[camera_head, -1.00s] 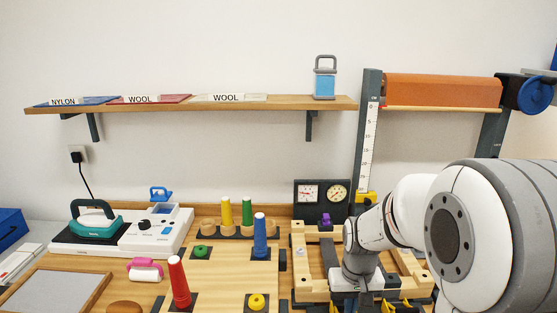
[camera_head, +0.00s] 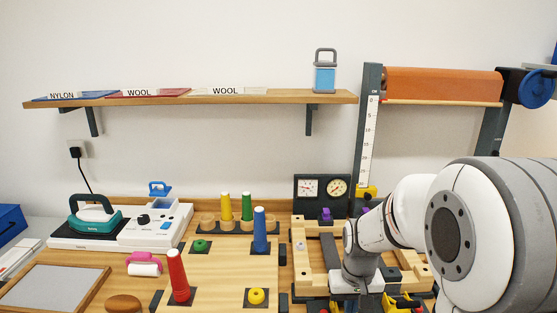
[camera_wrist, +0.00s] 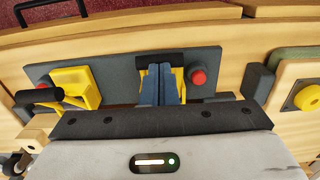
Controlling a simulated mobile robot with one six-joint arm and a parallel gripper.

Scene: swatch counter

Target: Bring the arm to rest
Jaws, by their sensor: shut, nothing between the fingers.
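My arm comes in from the right in the head view, its white and grey links bent down over the wooden frame (camera_head: 300,262). The fingers of my gripper (camera_wrist: 161,84) show in the wrist view, shut with nothing between them. They point at a dark grey plate (camera_wrist: 215,62) that carries yellow clamps and red knobs. In the wrist view the left yellow clamp (camera_wrist: 76,86) lies beside my gripper. I cannot tell whether my fingers touch the plate. In the head view the fingertips are hidden or below the frame.
A blue cone (camera_head: 260,230), a red cone (camera_head: 178,275) and a yellow ring (camera_head: 257,296) stand on the board left of my arm. The teal iron (camera_head: 94,218) is farther left. A dark post with a scale (camera_head: 368,125) rises behind my arm.

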